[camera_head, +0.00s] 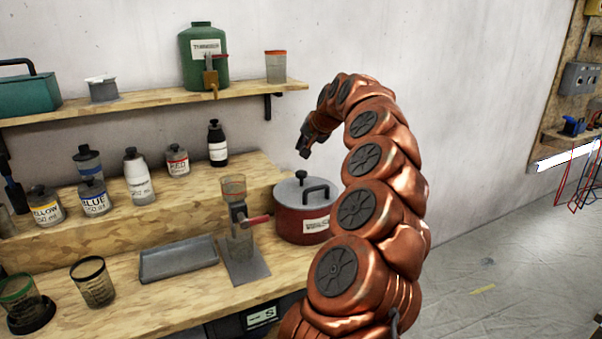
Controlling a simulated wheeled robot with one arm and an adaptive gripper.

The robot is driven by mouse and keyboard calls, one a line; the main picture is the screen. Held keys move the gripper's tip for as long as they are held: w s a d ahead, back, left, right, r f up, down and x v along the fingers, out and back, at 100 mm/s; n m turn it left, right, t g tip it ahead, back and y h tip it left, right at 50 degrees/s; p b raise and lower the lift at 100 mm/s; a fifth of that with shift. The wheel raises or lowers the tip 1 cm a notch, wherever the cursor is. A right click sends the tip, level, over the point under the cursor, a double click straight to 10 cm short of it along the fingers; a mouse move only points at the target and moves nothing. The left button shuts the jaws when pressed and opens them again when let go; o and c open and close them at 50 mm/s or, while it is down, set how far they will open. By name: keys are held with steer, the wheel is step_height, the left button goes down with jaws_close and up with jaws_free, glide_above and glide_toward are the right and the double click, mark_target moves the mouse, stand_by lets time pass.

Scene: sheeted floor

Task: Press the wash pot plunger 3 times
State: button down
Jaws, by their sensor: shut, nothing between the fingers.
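The wash pot (296,227) is a red pot with a grey lid and a white label, standing on the wooden bench to the left of my arm. A black plunger knob (301,175) stands up from its lid, with a black loop handle beside it. My gripper (303,151) is small and dark in this view, shut and empty. It points down and appears just above the knob, with a small gap between them in the picture. How far apart they are in depth I cannot tell. My arm hides part of the pot's right side.
A dispenser stand with a cup (234,188) and red lever stands left of the pot. A grey tray (177,260) and dark cups (92,283) lie further left. Several labelled bottles stand on the raised step. A shelf (150,97) holds a green thinner can (203,60).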

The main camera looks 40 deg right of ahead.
stand_by(0.8)
step_height(320, 180, up, 4)
steer(key=m+y+p, duration=0.1)
steer(key=m+p, duration=1.3)
steer(key=m, duration=0.2)
steer(key=shift+a+f+m, duration=0.1)
steer(key=shift+m, duration=0.3)
steer(key=shift+f, duration=0.15)
steer(key=b, duration=0.6)
glide_above(302, 172)
step_height(302, 172, down, 6)
steer(key=shift+s+f, duration=0.1)
steer(key=shift+s, duration=0.05)
steer(key=shift+f+b, duration=0.35)
steer(key=shift+f, duration=0.8)
